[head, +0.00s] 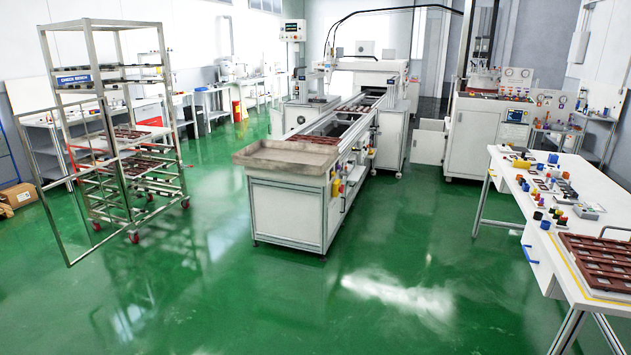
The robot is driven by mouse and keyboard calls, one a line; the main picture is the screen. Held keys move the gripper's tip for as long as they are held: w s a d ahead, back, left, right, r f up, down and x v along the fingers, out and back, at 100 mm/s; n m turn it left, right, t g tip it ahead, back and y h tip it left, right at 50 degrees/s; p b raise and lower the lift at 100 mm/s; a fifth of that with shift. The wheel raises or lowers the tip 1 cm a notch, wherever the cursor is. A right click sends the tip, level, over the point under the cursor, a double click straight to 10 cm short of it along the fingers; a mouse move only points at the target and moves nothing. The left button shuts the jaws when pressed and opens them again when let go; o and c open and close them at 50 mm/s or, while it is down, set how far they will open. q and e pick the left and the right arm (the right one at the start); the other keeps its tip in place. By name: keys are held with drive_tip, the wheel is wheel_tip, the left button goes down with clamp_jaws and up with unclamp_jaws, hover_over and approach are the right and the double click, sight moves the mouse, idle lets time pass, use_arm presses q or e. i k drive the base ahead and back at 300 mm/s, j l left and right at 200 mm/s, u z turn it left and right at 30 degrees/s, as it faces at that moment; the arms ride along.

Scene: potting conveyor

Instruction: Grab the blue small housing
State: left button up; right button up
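Several small blue parts lie among other small parts on the white workbench (507,180) at the right. One blue part (553,158) is near the back of the bench, and another blue part (545,225) is near its front left edge. They are too small in the head view for me to tell which is the small housing. Neither of my grippers is in view.
A conveyor machine with a metal tray (285,155) stands in the middle. A wheeled steel rack (130,165) is at the left. A brown compartment tray (600,262) lies on the bench's near end. The green floor (400,280) in front is clear.

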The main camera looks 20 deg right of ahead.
sight(546, 225)
drive_tip(key=i+l+z, duration=0.4)
drive_tip(key=i, duration=0.2)
drive_tip(key=i+z, duration=0.45)
drive_tip(key=i, duration=0.15)
drive_tip(key=i+j+z, duration=0.1)
drive_tip(key=i+z, duration=0.3)
drive_tip(key=i, duration=0.25)
